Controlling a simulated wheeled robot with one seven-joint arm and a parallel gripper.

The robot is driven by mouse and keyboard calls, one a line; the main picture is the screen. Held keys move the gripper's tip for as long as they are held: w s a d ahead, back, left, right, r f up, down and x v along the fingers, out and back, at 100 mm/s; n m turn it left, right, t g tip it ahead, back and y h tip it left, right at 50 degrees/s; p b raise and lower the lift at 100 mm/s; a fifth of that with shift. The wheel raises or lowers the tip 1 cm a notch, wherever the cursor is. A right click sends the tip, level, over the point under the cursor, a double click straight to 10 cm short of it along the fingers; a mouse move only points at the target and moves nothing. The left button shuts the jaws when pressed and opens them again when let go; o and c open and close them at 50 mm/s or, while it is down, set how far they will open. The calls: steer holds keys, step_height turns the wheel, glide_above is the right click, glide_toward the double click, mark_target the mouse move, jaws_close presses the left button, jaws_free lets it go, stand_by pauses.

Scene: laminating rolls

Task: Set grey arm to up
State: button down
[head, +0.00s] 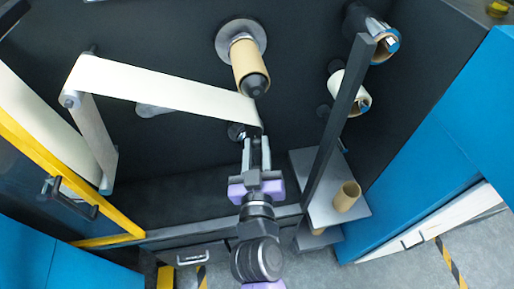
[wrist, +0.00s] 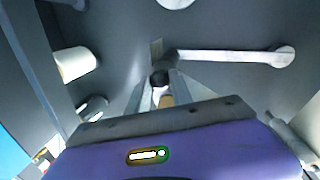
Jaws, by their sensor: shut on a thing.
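The grey arm (wrist: 232,56) is a long lever with a round far end. In the wrist view it runs nearly level, from close to my fingertips out to the right. In the head view its rounded left part (head: 153,110) shows below the pale web, which hides its middle. My gripper (head: 257,142) is at the arm's other end, near a dark round piece (head: 237,131). In the wrist view my gripper (wrist: 160,92) is shut on a dark-tipped piece (wrist: 159,78) at the arm's near end. The exact contact is partly hidden by the fingers.
A pale web (head: 165,87) runs from a left roller to just above my gripper. A cardboard core (head: 249,62) on a spindle is above. A dark upright post (head: 338,120) and a shelf with a tan core (head: 347,196) are right. A yellow-framed guard (head: 70,185) is left.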

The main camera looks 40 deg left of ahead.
step_height(320, 180, up, 9)
steer(key=s+a+n+p, duration=0.1)
steer(key=n+p, duration=0.2)
steer(key=n, duration=0.1)
steer(key=shift+s+a+r+y+p, duration=0.15)
steer(key=shift+s+y+p, duration=0.15)
steer(key=shift+y+p, duration=0.1)
steer(key=c, duration=1.1)
jaws_free()
steer(key=shift+c, duration=0.2)
steer(key=b+v, duration=0.1)
steer(key=v, duration=0.6)
steer(key=shift+s+d+b, duration=0.2)
steer(key=shift+s+b, duration=0.1)
steer(key=shift+s, duration=0.05)
